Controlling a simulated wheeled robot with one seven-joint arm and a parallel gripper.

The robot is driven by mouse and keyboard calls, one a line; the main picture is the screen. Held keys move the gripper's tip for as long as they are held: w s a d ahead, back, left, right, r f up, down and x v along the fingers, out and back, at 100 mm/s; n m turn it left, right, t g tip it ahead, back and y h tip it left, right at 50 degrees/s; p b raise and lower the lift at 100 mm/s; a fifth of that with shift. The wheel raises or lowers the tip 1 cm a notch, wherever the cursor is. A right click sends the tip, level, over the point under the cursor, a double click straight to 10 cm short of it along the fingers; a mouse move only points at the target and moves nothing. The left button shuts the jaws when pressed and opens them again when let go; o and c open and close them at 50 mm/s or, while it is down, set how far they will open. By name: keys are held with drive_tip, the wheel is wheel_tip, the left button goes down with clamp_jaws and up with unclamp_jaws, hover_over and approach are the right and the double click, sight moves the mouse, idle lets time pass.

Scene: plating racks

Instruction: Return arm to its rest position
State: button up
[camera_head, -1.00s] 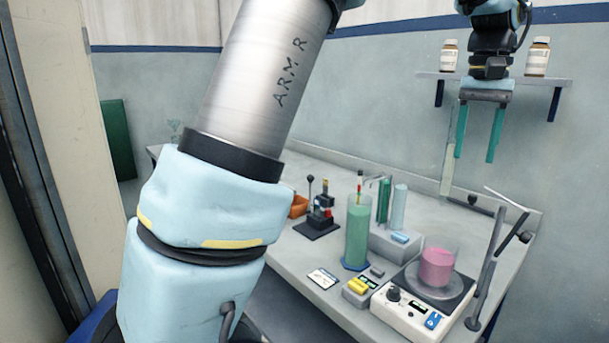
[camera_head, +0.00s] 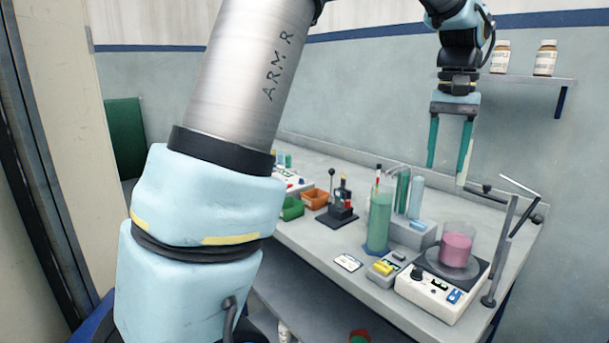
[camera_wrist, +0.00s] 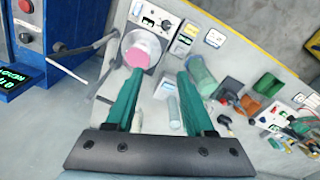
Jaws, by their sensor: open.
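My gripper (camera_head: 449,152) hangs above the back right of the bench in the head view, fingers pointing down. Its two green fingers are apart with nothing between them. It also shows in the wrist view (camera_wrist: 160,80), open and empty over the bench. My arm, marked ARM R, fills the left middle of the head view and hides part of the bench and wall.
The bench (camera_head: 330,250) holds a hotplate (camera_head: 440,295) with a pink beaker (camera_head: 457,245), a tall green cylinder (camera_head: 379,222), a metal stand (camera_head: 502,250) and orange (camera_head: 315,199) and green bins (camera_head: 292,208). A wall shelf (camera_head: 535,80) carries two bottles.

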drive_tip(key=w+a+f+n, duration=0.1)
drive_tip(key=a+f, duration=0.4)
drive_tip(key=a, duration=0.5)
drive_tip(key=w+a+f+n, duration=0.2)
drive_tip(key=a+f, duration=0.3)
drive_tip(key=a, duration=0.5)
drive_tip(key=s+a+f+n, duration=0.1)
drive_tip(key=s+a+f, duration=0.3)
drive_tip(key=a, duration=0.3)
drive_tip(key=s+a+f+t, duration=0.1)
drive_tip(key=s+a+f, duration=0.2)
drive_tip(key=a, duration=0.4)
drive_tip(key=shift+s+f+n, duration=0.35)
drive_tip(key=shift+s+n, duration=0.05)
drive_tip(key=shift+s, duration=0.3)
